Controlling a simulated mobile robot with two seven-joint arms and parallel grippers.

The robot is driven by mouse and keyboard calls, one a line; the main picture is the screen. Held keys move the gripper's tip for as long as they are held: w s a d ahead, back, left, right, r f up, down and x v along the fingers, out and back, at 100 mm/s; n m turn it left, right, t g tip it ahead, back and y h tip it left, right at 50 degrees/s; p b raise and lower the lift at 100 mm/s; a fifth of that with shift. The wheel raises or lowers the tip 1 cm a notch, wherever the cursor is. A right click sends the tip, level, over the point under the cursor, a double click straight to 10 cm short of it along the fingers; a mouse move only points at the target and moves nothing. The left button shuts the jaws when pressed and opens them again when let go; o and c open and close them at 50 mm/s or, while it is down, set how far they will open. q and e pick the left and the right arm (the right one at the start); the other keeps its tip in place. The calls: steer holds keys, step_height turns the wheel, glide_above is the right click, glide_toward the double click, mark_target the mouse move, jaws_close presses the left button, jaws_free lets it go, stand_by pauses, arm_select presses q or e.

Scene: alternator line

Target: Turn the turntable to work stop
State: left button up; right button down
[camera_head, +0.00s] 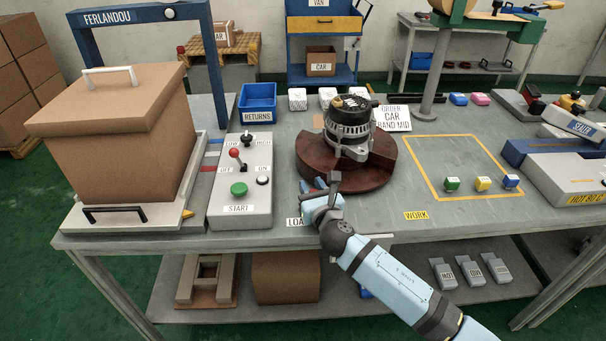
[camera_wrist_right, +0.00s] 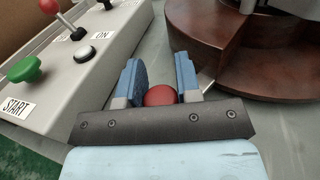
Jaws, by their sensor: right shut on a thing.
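The turntable (camera_head: 312,160) is a dark red-brown round disc on the grey bench. A metal alternator (camera_head: 348,128) stands upright on it. My right gripper (camera_head: 320,187) is at the turntable's front left edge, low over the bench. In the right wrist view its two blue fingers (camera_wrist_right: 160,82) are closed on a red ball knob (camera_wrist_right: 160,96). The knob is hidden in the head view, and its link to the disc cannot be seen. A partly covered label starting "LOA" (camera_head: 293,222) lies by the gripper. A yellow WORK label (camera_head: 416,215) lies further right. My left gripper is out of view.
A control box (camera_head: 242,195) with a red-knobbed lever and green START button stands left of the turntable. A yellow-outlined area (camera_head: 460,165) with small coloured blocks lies to the right. An order card (camera_head: 393,118) stands behind. Bench between WORK label and turntable is clear.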

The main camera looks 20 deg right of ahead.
steer(key=c, duration=0.9)
jaws_free()
steer(key=shift+o, duration=0.2)
steer(key=s, duration=1.4)
steer(key=shift+o, duration=0.2)
